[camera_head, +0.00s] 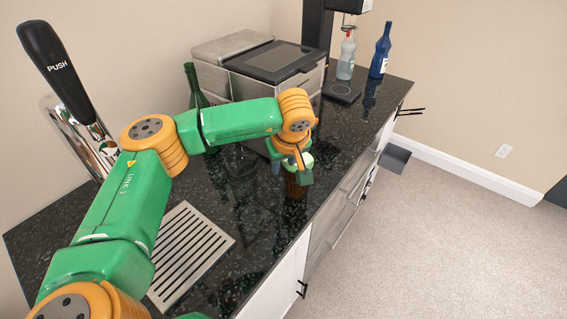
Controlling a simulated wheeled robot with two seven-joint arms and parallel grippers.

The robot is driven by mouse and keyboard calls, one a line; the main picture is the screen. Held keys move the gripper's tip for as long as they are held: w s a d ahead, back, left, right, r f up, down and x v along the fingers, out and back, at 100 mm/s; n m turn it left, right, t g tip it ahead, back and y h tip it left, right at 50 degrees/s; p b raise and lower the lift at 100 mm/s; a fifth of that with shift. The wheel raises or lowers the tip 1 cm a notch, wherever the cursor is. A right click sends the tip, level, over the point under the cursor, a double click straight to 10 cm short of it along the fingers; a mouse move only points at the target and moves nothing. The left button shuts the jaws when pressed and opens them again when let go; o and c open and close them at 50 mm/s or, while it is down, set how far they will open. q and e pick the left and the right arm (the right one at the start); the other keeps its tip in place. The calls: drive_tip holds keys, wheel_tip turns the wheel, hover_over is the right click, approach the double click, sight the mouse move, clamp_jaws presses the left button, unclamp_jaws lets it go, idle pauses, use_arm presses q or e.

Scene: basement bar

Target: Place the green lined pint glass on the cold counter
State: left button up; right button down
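My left arm reaches across the counter from the lower left. Its gripper (292,172) points down near the counter's front edge, with its fingers on either side of a small glass. The glass (296,189) looks dark brown low down, with a pale green upper part, and is partly hidden by the fingers. I cannot tell whether the fingers press on it, or whether its base touches the counter. The black speckled counter (262,240) has pale-fronted drawers below. My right gripper is not in view.
A steel machine (275,65) stands at the back, with a green bottle (193,85) left of it. A clear bottle (347,57) and a blue bottle (381,52) stand at the far end. A tap (60,75) and drip grate (190,252) are at left.

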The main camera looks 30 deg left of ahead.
use_arm(q)
drive_tip(key=shift+r, duration=0.3)
drive_tip(key=b+v, duration=0.1)
drive_tip(key=v, duration=1)
drive_tip(key=shift+s+r+b, duration=0.15)
drive_tip(key=shift+r+b, duration=0.1)
drive_tip(key=shift+b, duration=0.15)
drive_tip(key=shift+d+f, duration=0.1)
drive_tip(key=shift+d, duration=0.05)
